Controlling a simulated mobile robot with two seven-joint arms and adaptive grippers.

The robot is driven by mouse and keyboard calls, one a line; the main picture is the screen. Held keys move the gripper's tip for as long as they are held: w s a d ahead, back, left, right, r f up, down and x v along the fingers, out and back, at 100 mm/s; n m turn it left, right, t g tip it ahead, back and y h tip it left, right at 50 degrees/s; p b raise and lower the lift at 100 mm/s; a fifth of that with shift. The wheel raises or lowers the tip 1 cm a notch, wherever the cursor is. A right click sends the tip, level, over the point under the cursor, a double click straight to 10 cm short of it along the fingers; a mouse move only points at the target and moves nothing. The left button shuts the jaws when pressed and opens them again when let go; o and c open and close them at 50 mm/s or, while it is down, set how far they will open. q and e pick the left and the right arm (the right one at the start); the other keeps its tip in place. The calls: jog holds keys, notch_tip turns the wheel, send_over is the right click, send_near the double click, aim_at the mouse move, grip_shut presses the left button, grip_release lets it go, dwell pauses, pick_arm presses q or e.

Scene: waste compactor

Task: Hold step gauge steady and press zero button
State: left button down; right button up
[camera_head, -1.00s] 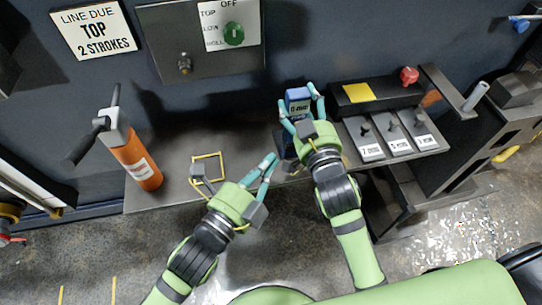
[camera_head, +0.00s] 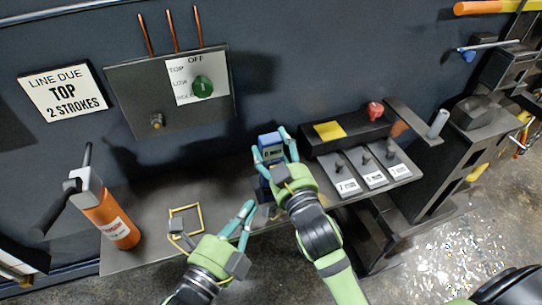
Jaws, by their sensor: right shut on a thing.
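The step gauge (camera_head: 269,140) is a blue-topped device with a small display, standing upright on the dark bench ledge. My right gripper (camera_head: 270,143) has one teal finger on each side of it and is shut on it. The gripper's palm and fingers cover part of the gauge's front and lower body. My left gripper (camera_head: 252,208) is lower and to the left, just in front of the gauge's base, with its fingertips drawn close together and nothing seen between them. I cannot make out the zero button.
An orange-bodied tool (camera_head: 110,222) stands at the ledge's left, beside a yellow wire frame (camera_head: 186,219). To the right are labelled grey blocks (camera_head: 373,173), a yellow pad (camera_head: 329,131) and a red knob (camera_head: 375,109). A wall panel (camera_head: 135,92) carries a green dial (camera_head: 203,87).

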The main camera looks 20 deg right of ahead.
dwell(0.4)
jog(key=o, duration=1.4)
jog(key=shift+o, duration=0.2)
jog(key=s, duration=1.2)
jog(key=shift+d, duration=0.25)
